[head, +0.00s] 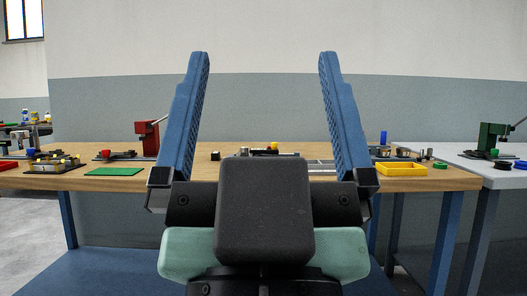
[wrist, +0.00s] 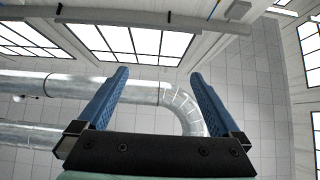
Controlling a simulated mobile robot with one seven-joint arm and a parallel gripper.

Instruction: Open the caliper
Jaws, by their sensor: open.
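My gripper (head: 263,62) is open and empty, with its two blue fingers pointing up and spread wide in the head view. It also shows in the wrist view (wrist: 157,75), where the fingers are apart with nothing between them. I cannot make out a caliper in either view. The wooden workbench (head: 470,180) stands beyond my gripper. My gripper and wrist hide the middle of the bench, so small things there are partly covered.
On the bench are a red press (head: 146,138), a green mat (head: 114,172) and a yellow tray (head: 402,164). A grey table (head: 440,152) with a green press (head: 490,138) stands at the right. The wrist view faces the ceiling, with silver ducts (wrist: 60,80) and windows (wrist: 130,40).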

